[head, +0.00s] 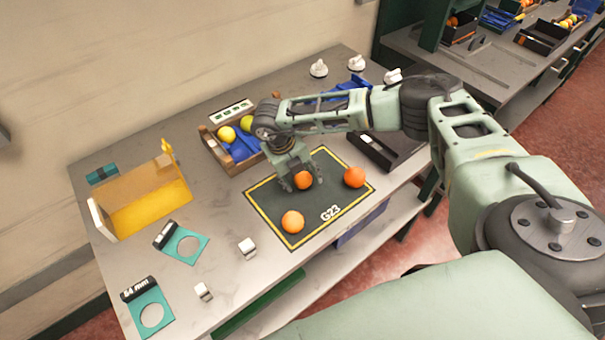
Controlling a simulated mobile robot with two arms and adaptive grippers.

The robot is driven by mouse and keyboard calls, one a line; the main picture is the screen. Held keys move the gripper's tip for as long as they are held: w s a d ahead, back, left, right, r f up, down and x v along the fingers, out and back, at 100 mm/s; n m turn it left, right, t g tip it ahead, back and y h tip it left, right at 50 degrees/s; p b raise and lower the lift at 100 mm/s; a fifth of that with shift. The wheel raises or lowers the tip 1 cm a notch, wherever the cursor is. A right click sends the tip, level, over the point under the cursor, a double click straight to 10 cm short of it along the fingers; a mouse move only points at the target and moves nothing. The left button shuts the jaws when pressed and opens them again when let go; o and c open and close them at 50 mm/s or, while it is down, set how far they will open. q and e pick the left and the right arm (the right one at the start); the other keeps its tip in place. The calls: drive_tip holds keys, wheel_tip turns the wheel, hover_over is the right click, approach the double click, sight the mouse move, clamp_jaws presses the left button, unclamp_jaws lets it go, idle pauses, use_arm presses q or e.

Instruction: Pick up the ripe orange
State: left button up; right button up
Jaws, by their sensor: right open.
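Three oranges lie on the dark mat (270,218) marked G23. One orange (292,222) is at the near left of the mat. Another orange (354,177) is at the right, near the mat's edge. The third orange (303,180) is at my right gripper (304,184). The gripper points down and is open, with its fingers around or just beside this orange; I cannot tell whether they touch it. My left gripper is not in view.
A wooden crate (232,169) with yellow-green fruit and blue lining stands behind the mat. A black tray (376,152) is to the right. A yellow box (150,200), teal ring gauges (184,246) and small metal blocks (246,248) are at left.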

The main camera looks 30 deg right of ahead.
drive_tip(key=shift+s, duration=0.1)
drive_tip(key=c, duration=0.9)
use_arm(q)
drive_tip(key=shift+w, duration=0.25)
use_arm(e)
drive_tip(key=c, duration=0.3)
